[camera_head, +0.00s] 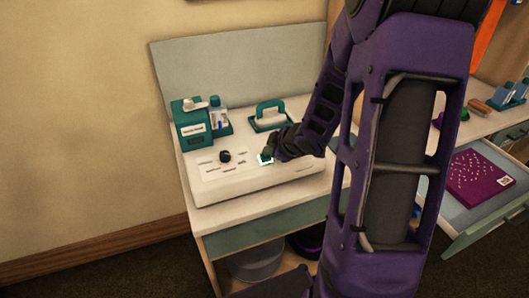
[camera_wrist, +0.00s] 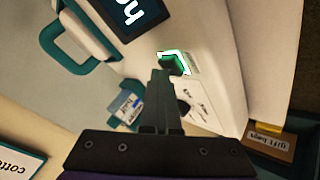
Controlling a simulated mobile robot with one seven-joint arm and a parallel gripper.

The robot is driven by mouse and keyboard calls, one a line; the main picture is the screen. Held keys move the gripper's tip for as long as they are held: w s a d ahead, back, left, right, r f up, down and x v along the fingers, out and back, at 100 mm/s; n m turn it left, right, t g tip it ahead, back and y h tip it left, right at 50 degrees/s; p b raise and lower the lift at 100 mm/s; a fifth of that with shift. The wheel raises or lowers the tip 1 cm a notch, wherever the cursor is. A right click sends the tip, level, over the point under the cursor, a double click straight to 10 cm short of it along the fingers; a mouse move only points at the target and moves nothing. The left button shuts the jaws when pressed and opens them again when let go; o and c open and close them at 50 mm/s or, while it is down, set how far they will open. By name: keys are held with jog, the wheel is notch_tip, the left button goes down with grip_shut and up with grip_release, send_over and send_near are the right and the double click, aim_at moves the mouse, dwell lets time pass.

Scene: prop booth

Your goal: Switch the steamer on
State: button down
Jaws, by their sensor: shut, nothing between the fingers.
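The steamer is probably the long white unit (camera_head: 240,185) with a sloped, labelled panel on the counter; no label I can read names it. A black knob (camera_head: 225,156) is on its panel. A green switch with a bright lit border (camera_head: 264,160) is to the right of the knob. In the wrist view the switch (camera_wrist: 174,62) is just beyond my fingertips. My gripper (camera_wrist: 163,72) is shut and empty, its tips at or very near the switch; I cannot tell whether they touch. A dark display (camera_wrist: 132,14) with glowing letters, partly cut off, shows in the wrist view.
A teal dispenser-like box (camera_head: 191,125) and a teal-handled item (camera_head: 270,115) stand behind the white unit. An open drawer (camera_head: 462,205) with a purple item (camera_head: 478,178) is at the right. My arm hides the counter's middle.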

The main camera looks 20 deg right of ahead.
aim_at(268, 157)
jog(key=shift+r, duration=0.15)
notch_tip(268, 157, up, 6)
jog(key=p, duration=0.5)
dwell(0.6)
